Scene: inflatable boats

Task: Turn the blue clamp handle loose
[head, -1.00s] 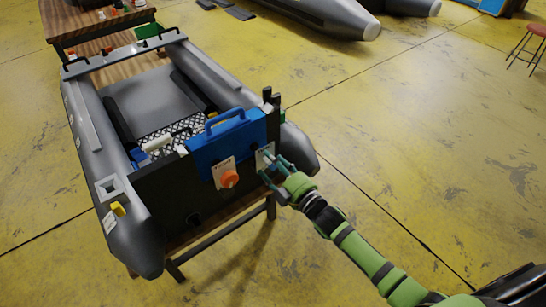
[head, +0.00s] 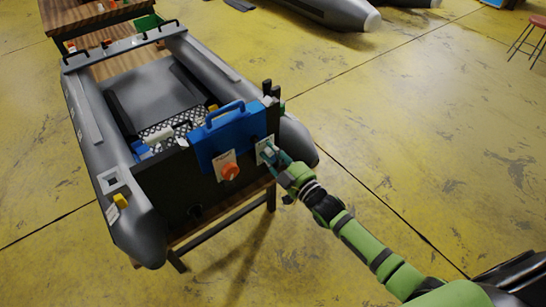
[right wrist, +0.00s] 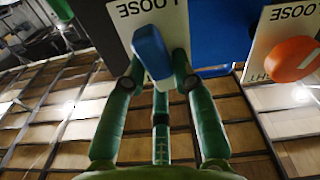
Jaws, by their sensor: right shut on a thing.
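The blue clamp handle (right wrist: 150,50) stands on a white plate (right wrist: 127,15) marked "LOOSE" in the right wrist view. My right gripper (right wrist: 158,68) is shut on the handle, with green fingers on both sides of it. In the head view my right gripper (head: 268,155) is at the white plate on the right side of the boat's black back board (head: 172,196); the fingers largely hide the handle there. My left gripper is not in view.
An orange knob (head: 230,171) on its own white plate is just left of my right gripper. A blue bracket with a handle (head: 222,140) covers the board top. The grey inflatable boat (head: 140,232) rests on a wooden table.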

